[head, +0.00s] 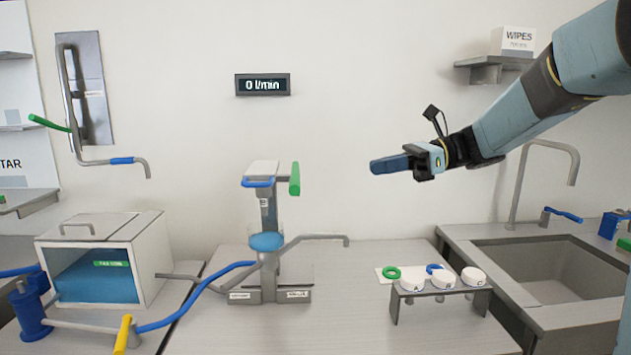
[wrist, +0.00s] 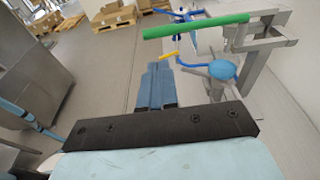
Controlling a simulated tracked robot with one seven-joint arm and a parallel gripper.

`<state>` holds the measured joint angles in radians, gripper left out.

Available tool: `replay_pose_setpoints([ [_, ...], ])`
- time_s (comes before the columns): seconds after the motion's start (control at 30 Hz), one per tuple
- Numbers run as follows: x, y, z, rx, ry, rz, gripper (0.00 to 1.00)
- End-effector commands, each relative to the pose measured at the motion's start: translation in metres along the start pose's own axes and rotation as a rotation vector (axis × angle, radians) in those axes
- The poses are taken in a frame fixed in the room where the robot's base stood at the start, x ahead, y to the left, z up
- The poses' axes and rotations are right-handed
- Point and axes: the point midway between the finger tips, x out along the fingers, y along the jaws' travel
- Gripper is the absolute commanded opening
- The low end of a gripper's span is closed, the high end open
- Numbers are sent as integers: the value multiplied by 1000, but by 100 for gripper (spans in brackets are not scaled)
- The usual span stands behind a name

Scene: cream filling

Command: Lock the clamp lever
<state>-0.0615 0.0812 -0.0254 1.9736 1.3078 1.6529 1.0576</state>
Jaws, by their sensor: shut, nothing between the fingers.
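A grey filling stand (head: 268,212) stands upright in the middle of the bench. It carries a green lever (head: 295,178) at its upper right, a blue handle (head: 258,182) and a round blue part (head: 266,241) lower down. The green lever also shows in the wrist view as a long bar (wrist: 195,26), ahead of my fingers. No label shows which part is the clamp lever. My gripper (head: 376,166) is shut and empty, in the air to the right of the stand and apart from it. Its blue fingers (wrist: 160,72) also show in the wrist view.
A yellow-handled lever (head: 123,334) and a blue hose (head: 205,289) are at lower left, by a white box (head: 150,250). A small rack (head: 395,308) with white-capped jars stands at right, before the sink (head: 545,270). The display (head: 262,85) reads 0 l/min.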

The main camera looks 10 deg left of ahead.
Motion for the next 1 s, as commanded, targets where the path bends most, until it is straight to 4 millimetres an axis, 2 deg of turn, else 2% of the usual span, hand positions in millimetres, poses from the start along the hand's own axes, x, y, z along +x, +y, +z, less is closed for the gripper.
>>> replay_pose_setpoints([
  [0.17, 5, 0, 0, -1, 1, 2, 0],
  [0.27, 16, 0, 0, -2, 2, 3, 0],
  [0.8, 109, 1, 0, -1, 1, 5, 0],
  [1.0, 132, 1, 0, -1, 2, 3, 0],
])
